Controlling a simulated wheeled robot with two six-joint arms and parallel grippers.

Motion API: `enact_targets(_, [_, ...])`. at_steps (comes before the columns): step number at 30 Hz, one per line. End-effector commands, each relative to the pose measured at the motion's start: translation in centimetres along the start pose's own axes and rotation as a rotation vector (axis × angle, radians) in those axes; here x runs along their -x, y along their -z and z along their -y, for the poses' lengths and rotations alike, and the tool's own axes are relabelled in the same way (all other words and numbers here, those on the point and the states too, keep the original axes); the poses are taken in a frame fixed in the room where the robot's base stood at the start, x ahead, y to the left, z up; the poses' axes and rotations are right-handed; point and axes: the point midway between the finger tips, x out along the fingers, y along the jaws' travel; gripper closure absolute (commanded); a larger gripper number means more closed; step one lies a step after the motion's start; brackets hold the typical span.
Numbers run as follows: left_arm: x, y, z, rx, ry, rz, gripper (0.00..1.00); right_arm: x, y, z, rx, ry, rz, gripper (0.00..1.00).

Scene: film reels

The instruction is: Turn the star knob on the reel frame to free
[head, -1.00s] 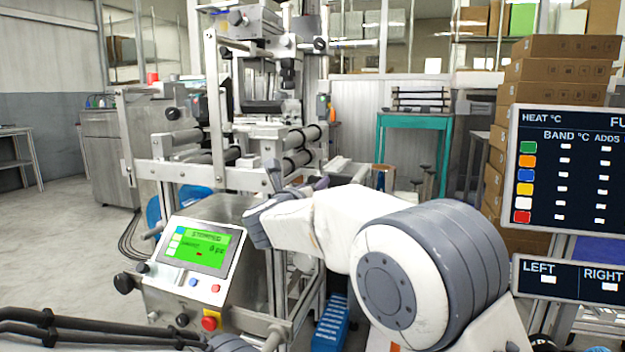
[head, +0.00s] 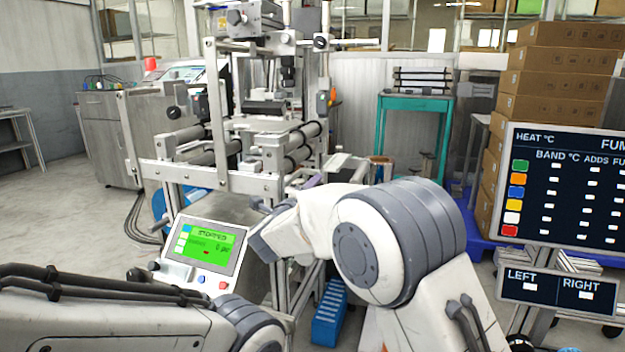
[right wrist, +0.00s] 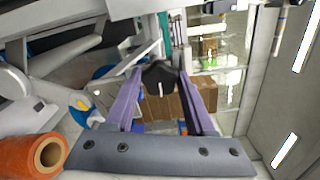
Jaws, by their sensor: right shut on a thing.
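The reel frame (head: 225,180) is a metal machine with rollers and rails, left of centre in the head view. The star knob (right wrist: 160,79) is black and lies between the purple fingers of my right gripper (right wrist: 160,74) in the right wrist view. The gripper is shut on it, with one finger on each side. In the head view my right gripper (head: 259,205) is small and partly hidden by its own arm, at the front of the frame. The knob's marking and angle cannot be read. My left forearm shows at lower left; its gripper is out of view.
A control panel with a green screen (head: 205,243) stands close left of my right arm. An orange roll (right wrist: 32,155) lies near the wrist camera. A heat display (head: 565,185) and stacked boxes (head: 555,80) are on the right. Open floor lies at far left.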

Motion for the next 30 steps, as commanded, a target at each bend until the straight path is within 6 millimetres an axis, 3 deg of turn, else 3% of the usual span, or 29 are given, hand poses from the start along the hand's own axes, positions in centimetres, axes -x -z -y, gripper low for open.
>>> enact_targets(1, [1.1, 0.1, -0.1, 0.000, 0.000, 0.000, 0.50, 0.1, -0.2, 0.4, 0.047, -0.004, 0.002, 1.00])
enact_targets(30, [12.0, 0.6, -0.9, 0.000, 0.000, 0.000, 0.50, 0.1, -0.1, 0.2, 0.969, -0.004, 0.004, 1.00])
